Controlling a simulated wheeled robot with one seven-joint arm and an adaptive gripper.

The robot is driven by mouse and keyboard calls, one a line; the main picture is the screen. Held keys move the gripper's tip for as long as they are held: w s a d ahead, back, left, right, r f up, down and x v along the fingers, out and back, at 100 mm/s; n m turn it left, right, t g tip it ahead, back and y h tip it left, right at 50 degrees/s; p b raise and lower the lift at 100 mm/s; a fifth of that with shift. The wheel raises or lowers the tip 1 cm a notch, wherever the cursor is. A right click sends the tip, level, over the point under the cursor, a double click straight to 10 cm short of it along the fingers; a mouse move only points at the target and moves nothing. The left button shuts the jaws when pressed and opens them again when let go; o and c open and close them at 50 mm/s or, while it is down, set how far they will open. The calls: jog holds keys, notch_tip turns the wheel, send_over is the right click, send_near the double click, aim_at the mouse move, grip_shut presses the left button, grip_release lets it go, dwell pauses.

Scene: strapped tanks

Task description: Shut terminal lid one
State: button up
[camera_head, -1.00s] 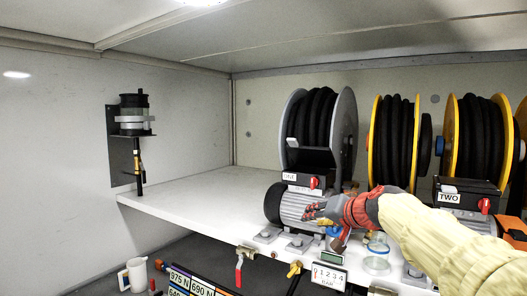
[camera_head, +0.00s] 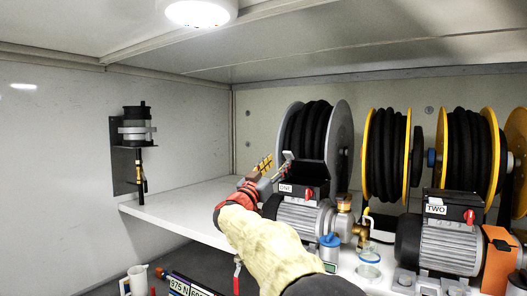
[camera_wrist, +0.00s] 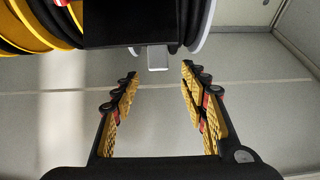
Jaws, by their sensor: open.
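Terminal lid one (camera_head: 311,173) is black and stands raised on the terminal box (camera_head: 298,188) labelled ONE, on top of the left grey motor (camera_head: 297,217). A grey tab (camera_head: 288,155) sticks out at the lid's edge. In the wrist view the lid (camera_wrist: 118,22) fills the top middle, its grey tab (camera_wrist: 157,57) showing between and just beyond my fingertips. My gripper (camera_head: 275,165) is open and empty, at the left of the lid; it also shows in the wrist view (camera_wrist: 158,71). Whether a finger touches the tab, I cannot tell.
A grey hose reel (camera_head: 342,140) stands close behind the box. Yellow reels (camera_head: 370,155) and motor TWO (camera_head: 447,245) are on the right. A brass fitting (camera_head: 344,218) and glass jar (camera_head: 368,265) stand beside motor one. The shelf (camera_head: 180,205) at left is clear.

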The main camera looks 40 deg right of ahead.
aim_at(286, 154)
jog(key=shift+p+x, duration=1.3)
jog(key=shift+x, duration=2.6)
jog(key=shift+s, duration=0.15)
jog(key=shift+c, duration=1.4)
jog(key=c, duration=0.8)
grip_shut()
